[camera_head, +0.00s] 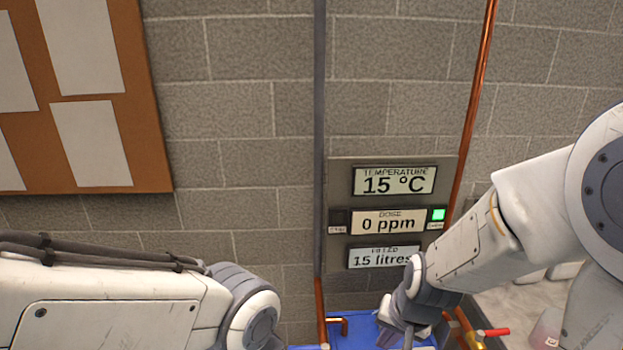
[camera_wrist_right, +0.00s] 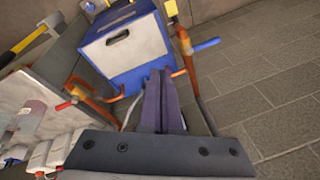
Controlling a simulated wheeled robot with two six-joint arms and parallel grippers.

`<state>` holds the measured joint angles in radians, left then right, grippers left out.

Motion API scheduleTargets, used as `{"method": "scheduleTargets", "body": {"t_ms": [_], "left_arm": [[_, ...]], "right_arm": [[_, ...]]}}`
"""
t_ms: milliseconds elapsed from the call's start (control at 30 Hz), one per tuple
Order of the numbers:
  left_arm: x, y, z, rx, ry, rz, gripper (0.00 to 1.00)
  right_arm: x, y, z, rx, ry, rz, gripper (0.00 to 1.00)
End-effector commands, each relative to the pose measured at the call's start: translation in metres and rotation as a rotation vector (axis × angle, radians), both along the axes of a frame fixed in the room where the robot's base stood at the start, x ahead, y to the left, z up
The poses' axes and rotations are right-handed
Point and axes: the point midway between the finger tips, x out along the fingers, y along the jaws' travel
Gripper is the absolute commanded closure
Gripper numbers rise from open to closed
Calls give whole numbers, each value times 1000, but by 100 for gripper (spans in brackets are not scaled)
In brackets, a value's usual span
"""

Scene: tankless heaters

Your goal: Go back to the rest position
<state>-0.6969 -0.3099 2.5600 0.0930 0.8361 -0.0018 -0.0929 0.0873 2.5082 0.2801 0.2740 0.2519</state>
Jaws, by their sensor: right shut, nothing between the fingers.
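My right gripper (camera_head: 402,332) is low in the head view, below the display panel, at the end of my right arm. In the right wrist view its two dark fingers (camera_wrist_right: 165,98) are pressed together with nothing between them. They point toward the blue box with a pale front (camera_wrist_right: 125,45), and I cannot tell the gap to it. My left arm (camera_head: 110,310) comes in at the lower left of the head view; its gripper is out of view.
The wall panel (camera_head: 343,173) reads 15 °C, 0 ppm and 15 litres, with a green light (camera_head: 438,215). Copper pipes (camera_head: 474,95), a red-handled valve (camera_head: 496,332) and a blue-handled one (camera_wrist_right: 206,45) stand close by. Bare floor (camera_wrist_right: 270,90) lies right in the wrist view.

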Motion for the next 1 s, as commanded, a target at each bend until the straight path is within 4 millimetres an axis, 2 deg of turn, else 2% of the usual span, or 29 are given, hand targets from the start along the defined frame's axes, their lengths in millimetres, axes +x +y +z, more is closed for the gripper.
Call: {"method": "scheduleTargets", "body": {"t_ms": [300, 667, 867, 1000], "left_arm": [[0, 0, 0, 0, 0, 0, 100], [0, 0, -28, 0, 0, 1, 100], [0, 0, -47, 0, 0, 2, 100], [0, 0, -62, 0, 0, 3, 100]], "right_arm": [[-29, -45, 8, -205, 20, 391, 100], [-62, 20, 1, -183, 53, 622, 100], [-99, 59, -3, -168, 83, 794, 100], [-134, 82, -5, -159, 113, 939, 100]]}}
